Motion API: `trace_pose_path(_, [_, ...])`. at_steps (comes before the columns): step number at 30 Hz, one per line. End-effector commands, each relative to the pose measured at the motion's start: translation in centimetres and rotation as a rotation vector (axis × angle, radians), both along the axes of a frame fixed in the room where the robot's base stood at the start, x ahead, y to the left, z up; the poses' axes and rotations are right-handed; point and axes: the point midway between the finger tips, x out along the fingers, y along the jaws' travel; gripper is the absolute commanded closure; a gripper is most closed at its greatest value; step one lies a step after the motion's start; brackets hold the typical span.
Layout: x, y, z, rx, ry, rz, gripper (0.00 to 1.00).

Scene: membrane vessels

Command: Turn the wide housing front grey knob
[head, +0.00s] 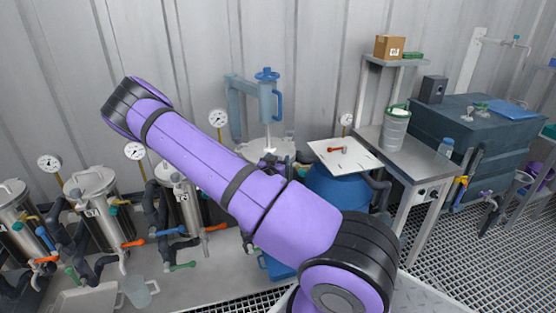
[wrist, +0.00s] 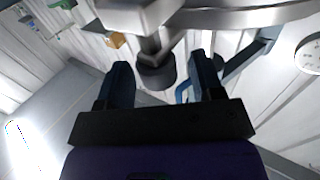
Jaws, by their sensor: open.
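In the wrist view, a dark grey knob (wrist: 156,73) hangs on a short metal stem under a pale metal body (wrist: 140,15). My gripper (wrist: 160,64) is open, with one dark finger on each side of the knob. The knob shows between the fingers with a gap to each; whether it lies at the same depth as the fingertips is hard to tell. In the head view, a wide steel housing (head: 262,147) stands behind my purple arm, which hides much of its front. My gripper and the knob cannot be made out there.
Narrow steel vessels (head: 92,186) with gauges and coloured handles stand at the left. A blue drum (head: 335,188) under a white board (head: 345,154) and a steel table (head: 415,158) stand at the right. A round gauge (wrist: 309,54) is at the wrist view's right edge.

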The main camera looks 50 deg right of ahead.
Motion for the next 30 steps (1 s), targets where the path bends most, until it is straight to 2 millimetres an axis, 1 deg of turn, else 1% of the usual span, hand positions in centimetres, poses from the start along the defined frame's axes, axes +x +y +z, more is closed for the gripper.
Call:
trace_pose_path(3, [0.26,-0.53,0.00,0.000,0.001,0.001,0.39])
trace_pose_path(11, [0.30,-0.65,0.00,0.000,0.001,0.001,0.39])
trace_pose_path(12, [0.30,-0.65,0.00,0.000,0.001,0.001,0.41])
trace_pose_path(14, [0.30,-0.65,0.00,0.000,0.001,0.001,0.55])
trace_pose_path(15, [0.29,-0.64,0.00,0.000,0.001,0.001,0.64])
trace_pose_path(17, [0.29,-0.64,0.00,0.000,0.001,0.000,0.78])
trace_pose_path(18, [0.29,-0.64,0.00,0.000,0.001,0.001,0.87])
trace_pose_path(19, [0.29,-0.64,0.00,0.000,0.001,0.000,0.88])
trace_pose_path(25, [0.26,-0.65,0.00,0.001,0.000,0.009,0.88])
trace_pose_path(30, [0.20,-0.70,-0.02,0.001,0.002,0.057,0.88])
